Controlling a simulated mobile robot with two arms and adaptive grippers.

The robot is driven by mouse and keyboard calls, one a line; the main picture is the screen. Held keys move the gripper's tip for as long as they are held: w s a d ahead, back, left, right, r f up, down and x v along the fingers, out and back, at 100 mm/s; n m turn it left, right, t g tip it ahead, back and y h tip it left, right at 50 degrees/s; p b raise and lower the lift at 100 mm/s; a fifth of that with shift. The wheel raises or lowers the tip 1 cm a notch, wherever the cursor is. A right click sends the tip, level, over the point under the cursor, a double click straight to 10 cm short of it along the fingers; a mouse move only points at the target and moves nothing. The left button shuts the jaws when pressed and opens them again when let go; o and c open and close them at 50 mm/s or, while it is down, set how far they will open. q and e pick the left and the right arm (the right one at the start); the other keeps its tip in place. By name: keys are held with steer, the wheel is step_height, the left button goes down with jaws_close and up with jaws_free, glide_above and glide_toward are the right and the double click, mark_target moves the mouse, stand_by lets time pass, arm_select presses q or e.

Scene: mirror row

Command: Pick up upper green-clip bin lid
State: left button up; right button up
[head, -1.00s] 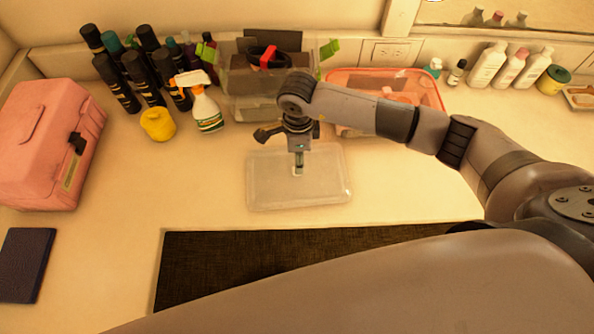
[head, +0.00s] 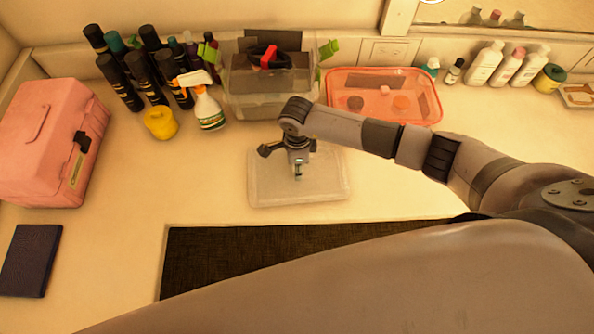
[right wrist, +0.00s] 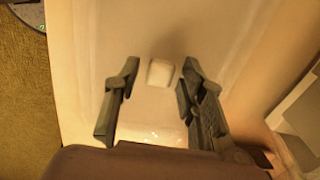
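A clear, flat rectangular lid (head: 330,185) lies on the counter in front of the green-clip bin (head: 255,105). The bin stands open at the back, with dark items and a red piece in it. The lid has a small whitish knob (right wrist: 160,73). My right gripper (head: 298,174) points down over the middle of the lid. In the right wrist view its two fingers are apart, one on each side of the knob, with gaps showing. I cannot tell how high the fingertips are above the lid. My left gripper is in neither view.
An orange-rimmed bin (head: 437,112) stands right of the green-clip bin. A spray bottle (head: 208,110), a yellow pot (head: 160,123) and dark bottles (head: 120,82) are back left. A pink case (head: 45,140) and dark book (head: 30,262) are at left. The counter right of the lid is clear.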

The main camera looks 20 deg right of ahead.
jaws_close()
steer(key=shift+r, duration=0.15)
stand_by(0.4)
